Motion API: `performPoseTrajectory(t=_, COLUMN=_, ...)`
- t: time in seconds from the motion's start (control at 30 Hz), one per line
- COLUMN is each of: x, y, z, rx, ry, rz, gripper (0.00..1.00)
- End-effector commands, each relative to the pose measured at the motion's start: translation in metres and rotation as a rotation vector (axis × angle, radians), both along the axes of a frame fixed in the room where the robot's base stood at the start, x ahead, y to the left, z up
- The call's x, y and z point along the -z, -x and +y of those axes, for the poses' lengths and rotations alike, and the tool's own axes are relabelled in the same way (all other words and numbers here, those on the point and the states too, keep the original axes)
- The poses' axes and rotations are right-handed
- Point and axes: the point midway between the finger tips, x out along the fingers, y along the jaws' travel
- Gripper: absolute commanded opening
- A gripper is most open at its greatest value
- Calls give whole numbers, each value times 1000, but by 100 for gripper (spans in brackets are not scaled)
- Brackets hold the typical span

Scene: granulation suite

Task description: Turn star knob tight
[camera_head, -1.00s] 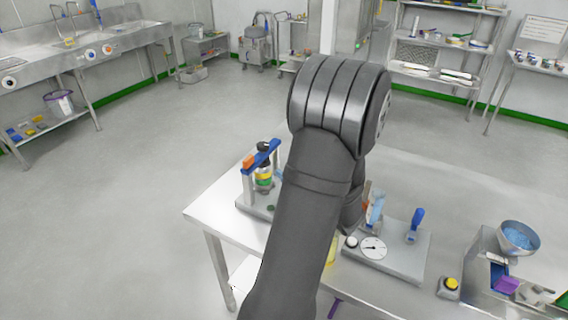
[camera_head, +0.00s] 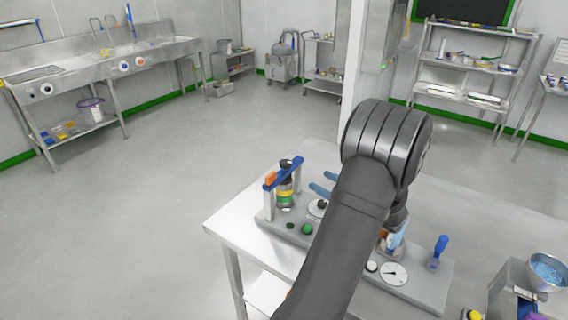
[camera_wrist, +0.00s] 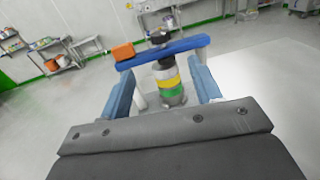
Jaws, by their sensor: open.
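A dark knob (camera_head: 286,163), which I take to be the star knob, sits on top of a blue crossbar (camera_head: 289,173) in the head view. Under the bar stands a column with yellow and green bands (camera_head: 285,189). The knob also shows in the wrist view (camera_wrist: 160,38), beyond my fingers and near the bar's middle. An orange block (camera_wrist: 123,52) is at the bar's left. My gripper (camera_head: 317,184) is open and empty, its light-blue fingers pointing at the fixture from the right. In the wrist view its fingers (camera_wrist: 160,78) frame the banded column, apart from the knob.
The fixture's grey base (camera_head: 283,228) carries a green button (camera_head: 307,229). To the right, another plate holds a dial (camera_head: 395,274) and a blue handle (camera_head: 438,251). A bowl of blue material (camera_head: 548,272) stands at far right. Floor left of the table is clear.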

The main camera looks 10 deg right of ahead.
Motion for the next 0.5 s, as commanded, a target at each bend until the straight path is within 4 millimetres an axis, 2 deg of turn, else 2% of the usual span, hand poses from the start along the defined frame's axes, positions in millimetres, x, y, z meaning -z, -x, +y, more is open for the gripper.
performPoseTrajectory(t=0.17, x=0, y=-14, z=10, rx=-12, ry=1, rz=2, gripper=58)
performPoseTrajectory(t=0.5, x=1, y=-70, z=55, rx=-13, ry=2, rz=2, gripper=58)
